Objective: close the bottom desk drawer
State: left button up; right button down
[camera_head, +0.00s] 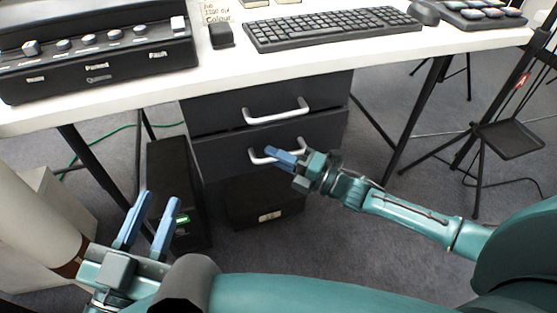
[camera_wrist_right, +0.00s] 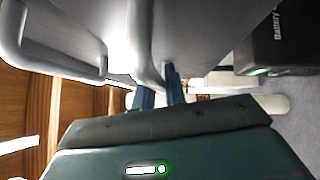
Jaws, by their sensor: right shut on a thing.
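The dark drawer unit under the desk has a top drawer (camera_head: 220,112) and a bottom drawer (camera_head: 222,156), each with a light bar handle. My right gripper (camera_head: 281,158) is at the bottom drawer's handle (camera_head: 256,156) and shut on it; its fingers hide part of the bar. In the right wrist view this handle (camera_wrist_right: 140,40) runs down between the blue fingertips (camera_wrist_right: 160,92). How far the bottom drawer stands out is hard to tell. My left gripper (camera_head: 150,222) is open and empty, low at the left, apart from the drawers.
The white desktop (camera_head: 300,45) carries a keyboard (camera_head: 330,28), a black control panel (camera_head: 95,50) and a mouse (camera_head: 424,12). A black computer tower (camera_head: 172,165) stands left of the drawers. A labelled black box (camera_head: 250,207) is below them. A tripod tray (camera_head: 510,138) stands right.

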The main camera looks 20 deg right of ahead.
pick_arm(q)
jog(key=shift+w+r+h, duration=0.3)
jog(key=shift+w+r, duration=0.2)
jog(key=shift+r, duration=0.15)
pick_arm(e)
jog(key=shift+w+r, duration=0.1)
jog(key=shift+w, duration=0.85)
jog(key=c, duration=1.5)
grip_release()
pick_arm(q)
jog(key=shift+f, duration=0.25)
pick_arm(e)
jog(key=shift+o, duration=0.2)
pick_arm(q)
jog(key=p, duration=0.1)
jog(key=y+p, duration=0.1)
jog(key=p, duration=0.1)
jog(key=shift+s+a+f+m, duration=0.1)
jog(key=shift+a+f+m, duration=0.1)
jog(key=shift+f+m, duration=0.1)
pick_arm(e)
jog(key=v, duration=1.3)
jog(key=shift+s, duration=0.15)
